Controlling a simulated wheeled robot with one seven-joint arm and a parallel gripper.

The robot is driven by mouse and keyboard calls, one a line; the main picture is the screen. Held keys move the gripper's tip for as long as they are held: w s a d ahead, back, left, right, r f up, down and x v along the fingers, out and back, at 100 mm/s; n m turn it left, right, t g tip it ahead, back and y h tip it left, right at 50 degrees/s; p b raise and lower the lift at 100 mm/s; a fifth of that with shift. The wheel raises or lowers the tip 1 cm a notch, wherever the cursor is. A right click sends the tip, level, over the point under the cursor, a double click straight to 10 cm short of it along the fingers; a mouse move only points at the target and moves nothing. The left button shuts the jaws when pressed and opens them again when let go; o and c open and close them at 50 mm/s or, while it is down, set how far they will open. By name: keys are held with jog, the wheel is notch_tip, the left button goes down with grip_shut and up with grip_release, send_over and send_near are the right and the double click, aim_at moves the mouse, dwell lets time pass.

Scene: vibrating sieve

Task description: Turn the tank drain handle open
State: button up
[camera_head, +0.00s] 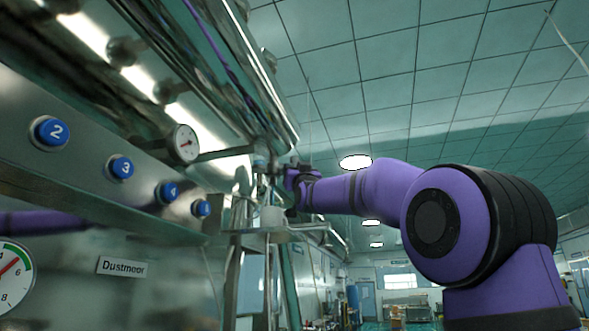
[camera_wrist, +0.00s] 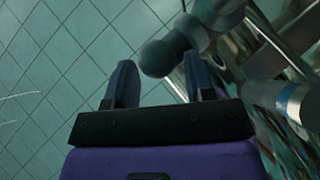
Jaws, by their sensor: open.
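The shiny metal tank (camera_head: 215,70) runs along the upper left of the head view. My gripper (camera_head: 287,174) is beside the small fittings at its far end. In the wrist view my gripper (camera_wrist: 158,62) is open, with one dark finger on each side. A dark grey, round-ended piece (camera_wrist: 160,57), which looks like the drain handle, shows at the fingertips, and its shaft runs to the upper right. I cannot tell whether a finger touches it. The handle is too small or hidden to make out in the head view.
A metal panel with blue numbered buttons (camera_head: 121,167) and a pressure gauge (camera_head: 183,143) is at left. A metal stand (camera_head: 255,239) is below my gripper.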

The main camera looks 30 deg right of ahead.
jog(key=shift+x, duration=1.4)
jog(key=c, duration=0.9)
jog(key=shift+m+g+h, duration=0.5)
jog(key=shift+m+g, duration=0.2)
jog(key=o, duration=0.9)
jog(key=shift+f, duration=0.1)
